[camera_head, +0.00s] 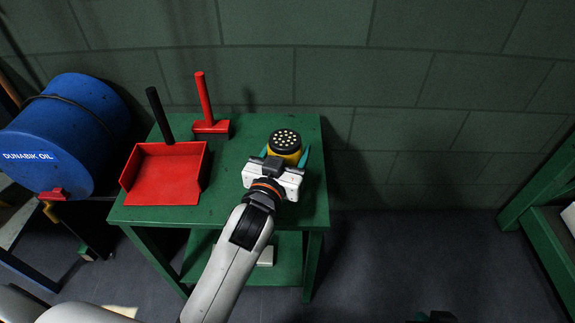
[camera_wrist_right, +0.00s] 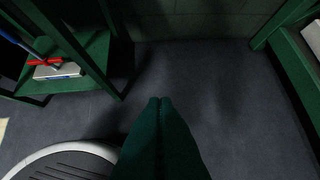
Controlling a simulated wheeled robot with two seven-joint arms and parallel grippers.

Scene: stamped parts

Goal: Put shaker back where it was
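The shaker (camera_head: 285,146) has a yellow body and a dark round lid with several pale holes. It is upright at the right part of the green table (camera_head: 230,160). My left gripper (camera_head: 286,158), on the arm from the lower left, has its teal fingers on both sides of the shaker and looks shut on it. Whether the shaker's base touches the tabletop is hidden. In the right wrist view, my right gripper (camera_wrist_right: 160,100) is shut and empty, over the dark floor. Only a dark bit at the head view's bottom edge may belong to that arm.
A red dustpan (camera_head: 165,175) with a black handle and a red brush (camera_head: 208,125) occupy the table's left and back. A blue oil drum (camera_head: 70,130) lies to the left. A green rack (camera_head: 550,200) stands at right. Floor between table and rack is clear.

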